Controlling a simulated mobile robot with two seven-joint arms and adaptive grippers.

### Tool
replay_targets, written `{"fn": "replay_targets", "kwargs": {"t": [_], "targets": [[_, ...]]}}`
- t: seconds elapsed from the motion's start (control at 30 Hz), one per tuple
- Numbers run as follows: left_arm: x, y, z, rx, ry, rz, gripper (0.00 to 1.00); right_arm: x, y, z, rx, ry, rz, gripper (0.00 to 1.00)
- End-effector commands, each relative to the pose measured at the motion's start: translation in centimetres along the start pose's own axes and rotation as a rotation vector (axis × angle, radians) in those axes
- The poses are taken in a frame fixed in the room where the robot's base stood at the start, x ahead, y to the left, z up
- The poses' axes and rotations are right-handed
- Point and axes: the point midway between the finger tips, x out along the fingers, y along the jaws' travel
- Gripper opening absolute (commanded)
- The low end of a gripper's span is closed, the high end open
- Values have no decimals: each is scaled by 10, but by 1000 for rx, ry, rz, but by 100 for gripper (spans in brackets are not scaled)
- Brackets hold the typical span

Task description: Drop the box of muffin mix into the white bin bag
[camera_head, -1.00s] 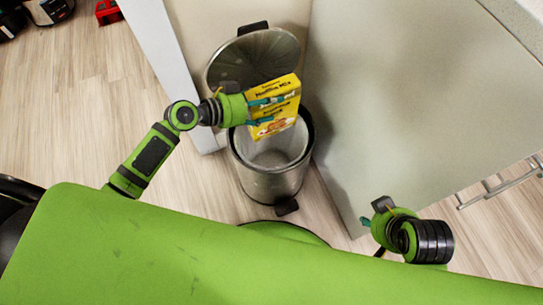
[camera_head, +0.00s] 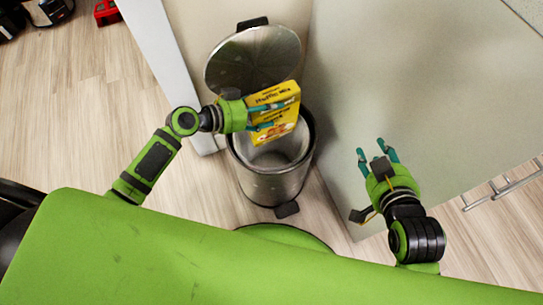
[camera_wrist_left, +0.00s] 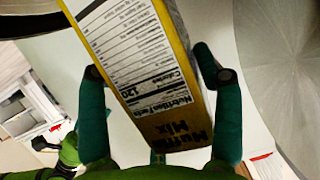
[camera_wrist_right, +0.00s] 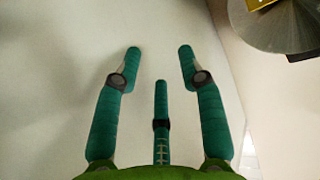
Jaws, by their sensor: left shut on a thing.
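The yellow muffin mix box (camera_head: 272,136) is held above the mouth of a metal bin (camera_head: 272,188), slightly tilted. My left gripper (camera_head: 277,113) is shut on it, with fingers along its sides. The left wrist view shows the box's nutrition panel (camera_wrist_left: 140,75) between the fingers. A white bin bag (camera_head: 286,152) lines the bin, partly hidden by the box. My right gripper (camera_head: 371,149) is open and empty, right of the bin; the right wrist view shows its fingers (camera_wrist_right: 160,55) spread with nothing between them.
The bin's round lid (camera_head: 252,60) stands open behind it. A large pale panel (camera_head: 420,90) with a metal handle (camera_head: 500,188) is on the right. A white board (camera_head: 165,60) stands at the left. The wooden floor (camera_head: 80,110) at left is mostly clear.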

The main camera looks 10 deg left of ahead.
Motion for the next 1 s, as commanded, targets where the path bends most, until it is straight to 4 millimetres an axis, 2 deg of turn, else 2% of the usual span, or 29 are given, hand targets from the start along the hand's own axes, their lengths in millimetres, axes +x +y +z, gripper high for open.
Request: {"fn": "replay_targets", "kwargs": {"t": [0.23, 0.63, 0.67, 0.7, 1.0], "targets": [[2, 0, 4, 0, 3, -1, 7, 1, -4, -22, -8, 109, -6, 40], [2, 0, 4, 0, 3, -1, 7, 0, -5, -27, -9, 133, -8, 40], [2, 0, 4, 1, 3, -1, 78, 0, -5, -27, -9, 132, -8, 40], [2, 0, 4, 1, 3, -1, 94, 0, -5, -27, -8, 132, -8, 40], [2, 0, 7, -1, -2, 0, 94, 1, -5, -26, -8, 131, -8, 40]]}}
